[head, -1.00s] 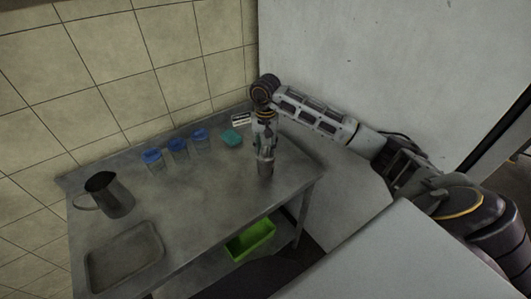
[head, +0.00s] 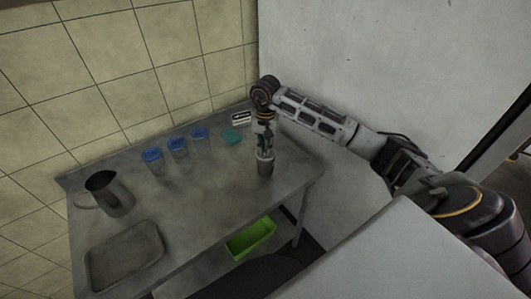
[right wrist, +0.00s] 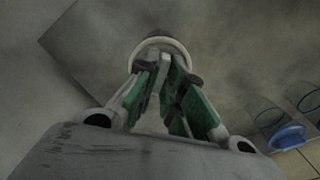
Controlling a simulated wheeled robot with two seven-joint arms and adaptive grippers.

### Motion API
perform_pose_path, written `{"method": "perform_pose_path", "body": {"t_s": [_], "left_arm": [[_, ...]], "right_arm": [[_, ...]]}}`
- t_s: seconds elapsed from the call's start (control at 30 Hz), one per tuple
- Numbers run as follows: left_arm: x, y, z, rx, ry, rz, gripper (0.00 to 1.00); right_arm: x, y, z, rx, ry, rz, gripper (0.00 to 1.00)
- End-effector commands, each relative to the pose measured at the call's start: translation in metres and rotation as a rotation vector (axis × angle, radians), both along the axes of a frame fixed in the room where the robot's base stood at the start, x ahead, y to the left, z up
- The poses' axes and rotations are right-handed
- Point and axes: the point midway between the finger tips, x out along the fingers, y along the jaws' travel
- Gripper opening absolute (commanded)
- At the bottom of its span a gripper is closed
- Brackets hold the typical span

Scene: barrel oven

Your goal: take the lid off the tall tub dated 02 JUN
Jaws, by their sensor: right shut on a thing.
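Three clear tubs with blue lids stand in a row near the wall: a left tub (head: 153,161), a middle tub (head: 178,149) and a right tub (head: 200,138). No date on them can be read. A flat teal lid or low tub (head: 232,136) lies right of them. My right gripper (head: 264,151) points down, shut on a grey round container (head: 265,168) with a pale rim, at the table's right. In the right wrist view, the green-padded fingers (right wrist: 170,68) meet at the pale rim (right wrist: 164,41); the exact grip is partly hidden. My left gripper is out of view.
A small sign (head: 241,118) stands at the back of the steel table. A metal jug (head: 110,196) and a shallow tray (head: 124,255) are at the left. A green bin (head: 250,239) sits on the lower shelf. The middle of the table is clear.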

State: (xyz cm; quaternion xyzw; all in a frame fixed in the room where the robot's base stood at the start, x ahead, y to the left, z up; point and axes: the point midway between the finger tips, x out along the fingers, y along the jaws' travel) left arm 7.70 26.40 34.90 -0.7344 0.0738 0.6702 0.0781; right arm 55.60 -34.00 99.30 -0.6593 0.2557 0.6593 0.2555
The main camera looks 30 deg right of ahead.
Motion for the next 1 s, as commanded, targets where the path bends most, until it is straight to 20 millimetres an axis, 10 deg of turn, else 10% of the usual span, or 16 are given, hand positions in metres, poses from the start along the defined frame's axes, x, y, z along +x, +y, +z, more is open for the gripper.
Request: {"method": "perform_pose_path", "body": {"t_s": [0.53, 1.0], "left_arm": [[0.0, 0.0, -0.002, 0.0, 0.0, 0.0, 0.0], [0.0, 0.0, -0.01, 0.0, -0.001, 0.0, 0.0]], "right_arm": [[0.0, 0.0, 0.01, -0.001, -0.001, 0.0, 0.0], [0.001, 0.0, 0.063, 0.0, -0.004, -0.001, 0.0]]}}
